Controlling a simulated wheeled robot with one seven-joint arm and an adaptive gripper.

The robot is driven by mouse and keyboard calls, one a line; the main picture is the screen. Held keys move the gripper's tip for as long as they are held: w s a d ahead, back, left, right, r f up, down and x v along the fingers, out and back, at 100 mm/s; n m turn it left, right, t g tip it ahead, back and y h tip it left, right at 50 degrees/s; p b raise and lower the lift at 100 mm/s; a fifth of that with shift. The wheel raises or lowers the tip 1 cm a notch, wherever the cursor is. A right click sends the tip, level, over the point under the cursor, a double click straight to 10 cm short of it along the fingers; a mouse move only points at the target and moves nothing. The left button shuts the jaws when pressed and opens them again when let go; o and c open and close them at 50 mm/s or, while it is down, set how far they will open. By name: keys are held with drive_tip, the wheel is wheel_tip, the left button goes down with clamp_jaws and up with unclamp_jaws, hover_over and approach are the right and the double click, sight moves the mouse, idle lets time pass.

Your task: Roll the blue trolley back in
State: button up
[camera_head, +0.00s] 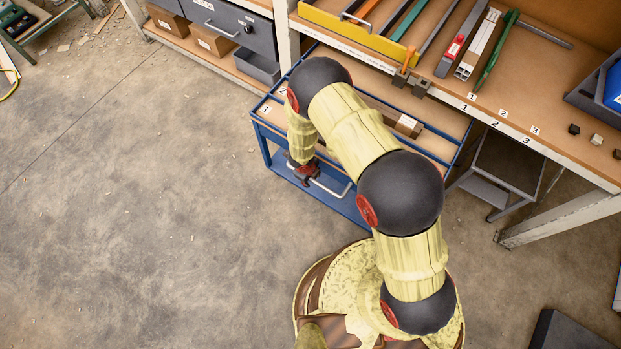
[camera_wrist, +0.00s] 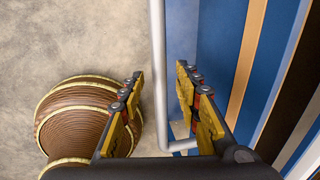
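The blue trolley (camera_head: 273,146) stands partly out from under the workbench, its back part beneath the bench top. A grey bar handle (camera_head: 331,187) runs along its front side. My gripper (camera_head: 306,172) is at the left part of this handle. In the wrist view the handle (camera_wrist: 158,60) passes between the two fingers of my gripper (camera_wrist: 160,98). The fingers are apart, with gaps to the bar on both sides. The blue trolley side (camera_wrist: 215,50) lies to the right of the fingers. My arm hides part of the trolley top.
The workbench (camera_head: 455,92) carries a yellow tray (camera_head: 345,30) and several tools. A grey stand (camera_head: 505,170) is right of the trolley, near a bench leg (camera_head: 555,220). The floor (camera_head: 130,200) to the left is clear.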

drive_tip(key=c, duration=0.3)
clamp_jaws()
idle(0.7)
